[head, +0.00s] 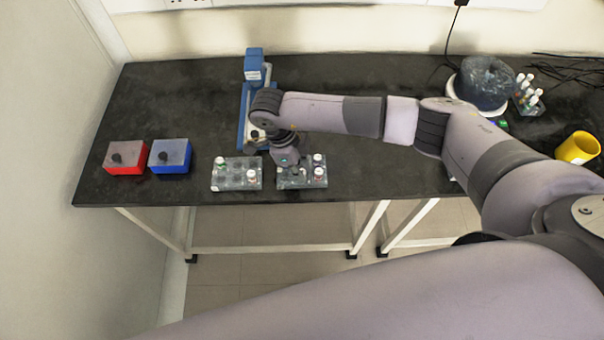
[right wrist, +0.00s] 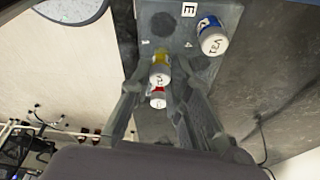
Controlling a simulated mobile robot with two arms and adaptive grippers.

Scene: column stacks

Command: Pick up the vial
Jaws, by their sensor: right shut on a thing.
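My right gripper (head: 288,158) is over the right-hand rack (head: 288,184) near the front edge of the bench. In the right wrist view its fingers (right wrist: 162,82) are shut on a vial. A white-capped vial with a yellow band (right wrist: 160,68) shows between the fingertips, and a red-banded vial (right wrist: 157,98) is just below it in the picture. A blue-banded vial (right wrist: 213,36) stands apart to the right on the rack. The fingers partly hide the rack, and I cannot tell whether the held vial is clear of its hole. My left gripper is not in view.
A second rack (head: 222,177) with a vial (head: 252,175) stands just left. Red (head: 125,158) and blue (head: 170,157) boxes stand farther left. A blue device (head: 254,66) is behind. A round device (head: 483,83), several vials and a yellow cup (head: 577,148) are at right.

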